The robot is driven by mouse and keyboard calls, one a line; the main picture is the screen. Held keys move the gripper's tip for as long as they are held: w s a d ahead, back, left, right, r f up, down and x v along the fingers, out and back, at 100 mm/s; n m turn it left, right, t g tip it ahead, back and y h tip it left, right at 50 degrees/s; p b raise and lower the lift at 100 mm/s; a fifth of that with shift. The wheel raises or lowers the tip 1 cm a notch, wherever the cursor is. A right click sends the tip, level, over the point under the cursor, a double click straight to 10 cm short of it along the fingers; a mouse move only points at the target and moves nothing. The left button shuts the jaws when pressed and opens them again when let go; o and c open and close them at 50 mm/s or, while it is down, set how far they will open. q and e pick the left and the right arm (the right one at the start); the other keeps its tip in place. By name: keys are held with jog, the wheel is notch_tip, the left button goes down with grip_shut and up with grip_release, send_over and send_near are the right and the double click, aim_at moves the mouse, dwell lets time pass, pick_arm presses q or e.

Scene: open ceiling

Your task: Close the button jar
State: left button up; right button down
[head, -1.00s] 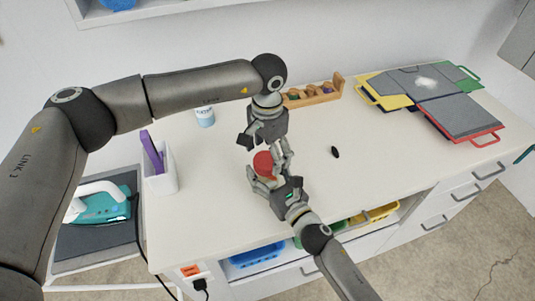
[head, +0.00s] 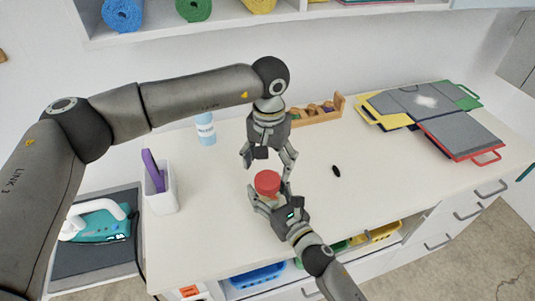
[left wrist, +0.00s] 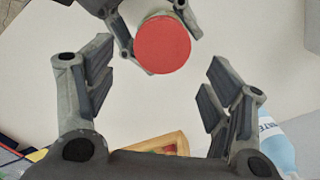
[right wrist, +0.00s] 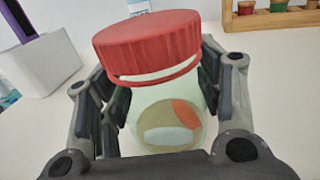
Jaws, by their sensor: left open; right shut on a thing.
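The button jar (right wrist: 170,115) is clear with a red lid (right wrist: 148,40) and a few coloured buttons inside. In the right wrist view the lid sits on top, with a pale gap under part of its rim; I cannot tell whether it is tight. My right gripper (head: 270,197) is shut around the jar body, also in the right wrist view (right wrist: 160,115). My left gripper (head: 268,160) is open and empty, just above and behind the lid. In the left wrist view the red lid (left wrist: 163,45) lies beyond the open fingers (left wrist: 155,85).
A white holder (head: 161,195) with a purple item stands left, by a blue-labelled bottle (head: 205,130). A wooden rack (head: 318,112) is behind. A small black object (head: 336,171) lies right of the jar. Folders (head: 425,110) lie at the right. The table centre is mostly clear.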

pick_arm(q)
jog(key=n, duration=0.5)
jog(key=shift+r, duration=0.1)
jog(key=n, duration=0.3)
jog(key=shift+r, duration=0.1)
jog(key=n, duration=0.6)
jog(key=shift+r+n, duration=0.2)
jog(key=shift+n, duration=0.1)
jog(key=n, duration=0.3)
jog(key=shift+r, duration=0.1)
jog(key=n, duration=0.5)
jog(key=shift+r, duration=0.1)
jog(key=n, duration=0.6)
jog(key=shift+r, duration=0.2)
jog(key=n, duration=0.6)
jog(key=shift+s+r+n, duration=0.1)
jog(key=shift+r+n, duration=0.05)
jog(key=shift+n, duration=0.25)
jog(key=n, duration=0.6)
jog(key=shift+r, duration=0.2)
jog(key=n, duration=0.5)
jog(key=shift+a+r, duration=0.1)
jog(key=n, duration=0.6)
jog(key=shift+r+n, duration=0.2)
jog(key=shift+n, duration=0.1)
